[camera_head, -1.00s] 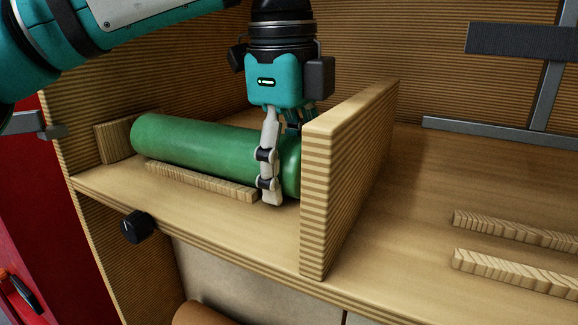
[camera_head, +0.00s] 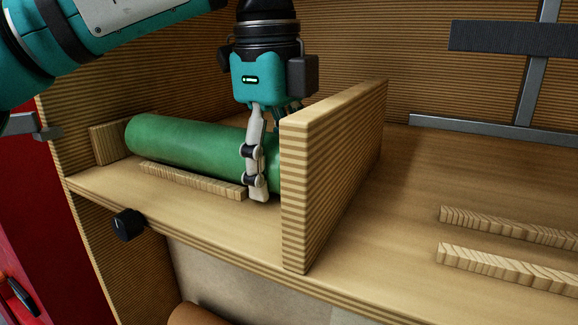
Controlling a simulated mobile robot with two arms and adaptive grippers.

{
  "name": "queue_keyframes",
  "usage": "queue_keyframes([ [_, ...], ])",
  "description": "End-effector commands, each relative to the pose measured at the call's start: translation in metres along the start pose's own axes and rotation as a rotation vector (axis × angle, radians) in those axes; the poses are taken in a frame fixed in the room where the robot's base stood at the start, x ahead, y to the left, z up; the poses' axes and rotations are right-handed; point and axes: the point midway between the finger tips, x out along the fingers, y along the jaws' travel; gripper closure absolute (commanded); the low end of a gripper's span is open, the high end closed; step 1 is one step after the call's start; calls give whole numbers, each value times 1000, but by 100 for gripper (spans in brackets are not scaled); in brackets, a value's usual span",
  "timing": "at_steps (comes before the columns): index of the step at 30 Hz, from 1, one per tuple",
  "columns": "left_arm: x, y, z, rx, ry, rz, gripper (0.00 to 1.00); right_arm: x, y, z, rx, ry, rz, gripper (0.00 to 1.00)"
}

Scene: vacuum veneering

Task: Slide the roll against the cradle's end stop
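The green roll (camera_head: 190,142) lies lengthwise in the left bay of the wooden shelf, behind a low cradle rail (camera_head: 190,180). Its left end is at the wooden end stop block (camera_head: 108,145); I cannot tell whether they touch or a thin gap is left. My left gripper (camera_head: 266,165) points down over the roll's right part. Its near finger lies along the roll's front side, and the other finger is mostly hidden behind; it looks shut on the roll. The roll's right end is hidden by the upright divider. My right gripper is not in view.
The upright divider (camera_head: 330,170) stands close to the right of my gripper. Two notched wooden strips (camera_head: 505,265) lie on the open shelf at right. A black knob (camera_head: 128,224) sits at the shelf's front edge. A brown roll (camera_head: 200,315) shows below.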

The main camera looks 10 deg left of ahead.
Motion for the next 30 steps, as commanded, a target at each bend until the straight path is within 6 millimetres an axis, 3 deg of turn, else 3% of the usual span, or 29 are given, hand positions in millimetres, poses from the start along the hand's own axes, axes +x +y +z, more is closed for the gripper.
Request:
queue_keyframes([
  [1,-2,-2,10,-20,-11,-6,85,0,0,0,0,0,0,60],
  [30,-1,-1,20,-17,-12,-2,85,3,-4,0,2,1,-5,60],
])
